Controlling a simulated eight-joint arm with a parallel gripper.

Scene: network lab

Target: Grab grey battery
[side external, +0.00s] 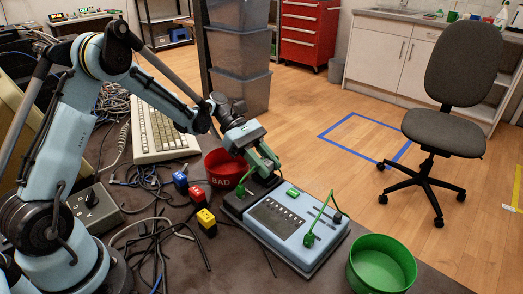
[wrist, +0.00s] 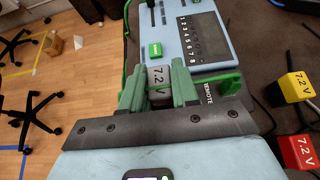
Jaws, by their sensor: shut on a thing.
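The grey battery (wrist: 158,76), marked 7.2 V, shows in the wrist view between the two green fingers of my gripper (wrist: 158,88). The gripper is shut on it. In the side view my gripper (side external: 262,170) points down at the dark far-left end of the light blue tester (side external: 268,222). The battery is not clearly visible there, behind the fingers. I cannot tell whether it rests in the dark end or is lifted from it. The tester also shows in the wrist view (wrist: 183,33), just beyond the fingers.
A blue battery (side external: 180,182), a red one (side external: 197,196) and a yellow one (side external: 207,221) stand left of the tester among loose cables. A red bin (side external: 219,168) marked BAD is behind my gripper. A green bin (side external: 381,278) stands at the right table edge. A keyboard (side external: 158,128) lies farther back.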

